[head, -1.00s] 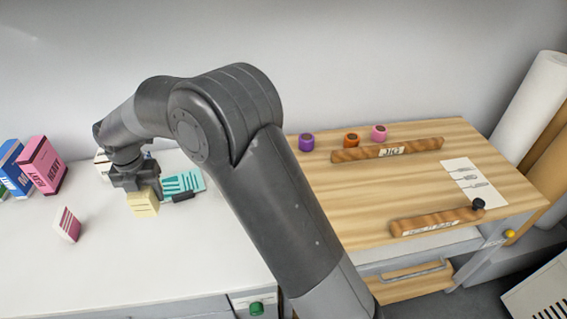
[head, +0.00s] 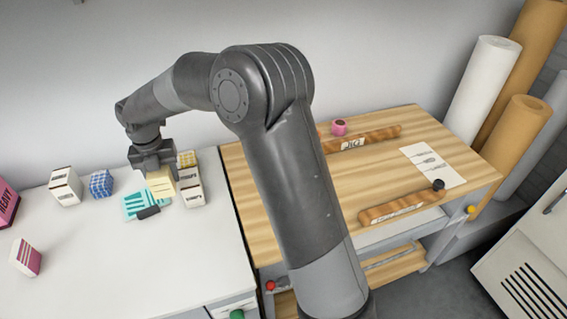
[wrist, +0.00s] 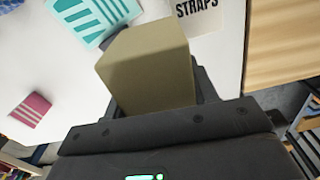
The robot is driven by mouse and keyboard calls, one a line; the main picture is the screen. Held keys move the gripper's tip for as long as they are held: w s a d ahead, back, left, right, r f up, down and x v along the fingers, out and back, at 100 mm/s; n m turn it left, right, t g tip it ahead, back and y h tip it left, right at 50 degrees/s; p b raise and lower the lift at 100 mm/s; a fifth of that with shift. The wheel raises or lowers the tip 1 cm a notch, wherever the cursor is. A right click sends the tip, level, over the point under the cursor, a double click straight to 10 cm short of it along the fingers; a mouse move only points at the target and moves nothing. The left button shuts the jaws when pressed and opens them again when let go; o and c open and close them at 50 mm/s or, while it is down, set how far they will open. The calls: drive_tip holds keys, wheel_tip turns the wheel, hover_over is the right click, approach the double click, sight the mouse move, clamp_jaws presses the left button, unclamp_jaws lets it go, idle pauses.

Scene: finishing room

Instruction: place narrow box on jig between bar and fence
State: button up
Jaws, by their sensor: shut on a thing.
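My gripper (head: 158,172) is shut on a pale yellow box (head: 161,184) and holds it at the right part of the white counter. The wrist view shows the box (wrist: 148,68) between the jaws, with its plain tan faces toward the camera. The jig is on the wooden bench (head: 330,205) to the right. A wooden bar (head: 378,137) with a "JIG" label lies across the back of the bench. A second wooden strip (head: 400,208) with a label and a black knob (head: 438,185) lies near the front edge. Bare wood shows between them.
A pink cup (head: 339,127) and a white sheet (head: 432,165) are on the bench. Paper rolls (head: 480,90) stand at right.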

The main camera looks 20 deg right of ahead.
drive_tip(key=w+d+f, duration=0.2)
drive_tip(key=d, duration=3)
drive_tip(key=s+d+r, duration=0.2)
drive_tip(key=s+d, duration=0.3)
drive_tip(key=d, duration=0.4)
drive_tip(key=s+d+r+m, duration=0.1)
drive_tip(key=s+d, duration=0.3)
drive_tip(key=d, duration=0.6)
drive_tip(key=s+d+r, duration=0.2)
drive_tip(key=s+d, duration=0.3)
drive_tip(key=d, duration=0.4)
hover_over(337, 176)
wheel_tip(337, 176, down, 12)
drive_tip(key=shift+f, duration=1.95)
drive_tip(key=shift+f, duration=0.1)
drive_tip(key=o, duration=1)
